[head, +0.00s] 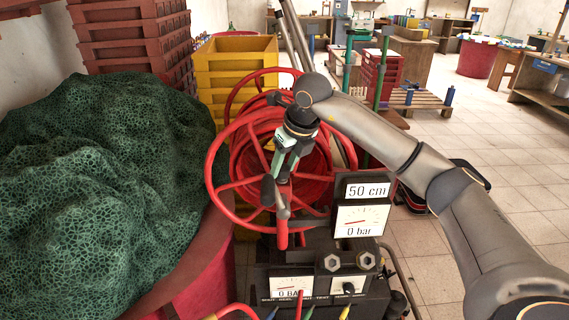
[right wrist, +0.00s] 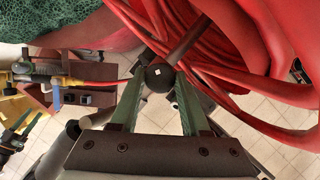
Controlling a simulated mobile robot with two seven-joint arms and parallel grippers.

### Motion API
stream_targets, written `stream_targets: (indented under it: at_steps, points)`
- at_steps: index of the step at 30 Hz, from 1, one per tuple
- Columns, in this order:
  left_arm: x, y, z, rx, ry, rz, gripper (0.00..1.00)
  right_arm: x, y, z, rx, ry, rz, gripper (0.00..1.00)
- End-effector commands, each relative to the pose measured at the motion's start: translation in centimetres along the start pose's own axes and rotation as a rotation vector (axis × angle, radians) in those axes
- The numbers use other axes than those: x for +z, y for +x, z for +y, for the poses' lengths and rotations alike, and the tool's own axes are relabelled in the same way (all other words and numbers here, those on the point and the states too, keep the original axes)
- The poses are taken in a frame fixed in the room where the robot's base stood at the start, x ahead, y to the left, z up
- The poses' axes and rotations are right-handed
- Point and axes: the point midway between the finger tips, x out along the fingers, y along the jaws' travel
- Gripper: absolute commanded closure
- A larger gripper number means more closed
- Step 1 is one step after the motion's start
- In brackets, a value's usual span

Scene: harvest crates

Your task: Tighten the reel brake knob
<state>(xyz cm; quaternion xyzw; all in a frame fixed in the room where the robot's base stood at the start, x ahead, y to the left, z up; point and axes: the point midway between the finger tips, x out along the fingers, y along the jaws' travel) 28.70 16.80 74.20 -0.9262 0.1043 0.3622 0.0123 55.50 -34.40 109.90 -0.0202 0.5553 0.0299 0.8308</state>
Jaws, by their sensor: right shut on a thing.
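The hose reel (head: 222,165) is red, with a round rim and coils of red hose, and stands in the middle of the head view. My right gripper (head: 279,180) reaches down in front of it. In the right wrist view, a dark round knob (right wrist: 160,77) with a small white mark sits at the end of a reddish-brown rod beside the red coils. The green fingers of my right gripper (right wrist: 157,86) are on either side of the knob and shut on it. In the head view the knob is hard to make out behind the fingers.
A dark gauge unit (head: 336,205) reading "50 cm" and "0 bar" stands right of the reel, above a panel with cables and knobs. A green net heap (head: 105,165) fills a red tub at left. Yellow crates (head: 235,62) and red-brown crates (head: 133,40) stack behind. Tiled floor is open at right.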

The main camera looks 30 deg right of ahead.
Motion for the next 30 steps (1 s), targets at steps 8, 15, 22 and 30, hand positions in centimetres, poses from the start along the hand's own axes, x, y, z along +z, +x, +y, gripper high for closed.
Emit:
stream_targets:
  at_steps: [8, 15, 22, 30]
  points:
    - [-0.14, -0.15, 0.01, 0.000, 0.000, 0.000, 0.50, 0.19, -0.17, 0.26, -0.100, 0.242, -0.005, 1.00]
    - [-0.15, -0.17, 0.01, 0.000, 0.000, -0.001, 0.50, 0.31, -0.17, 0.40, -0.187, 0.455, -0.006, 1.00]
    - [-0.15, -0.19, 0.01, 0.000, 0.000, -0.001, 0.50, 0.40, -0.18, 0.46, -0.268, 0.654, -0.006, 1.00]
    - [-0.18, -0.23, 0.01, 0.000, 0.000, -0.001, 0.50, 0.52, -0.19, 0.50, -0.346, 0.846, -0.008, 1.00]
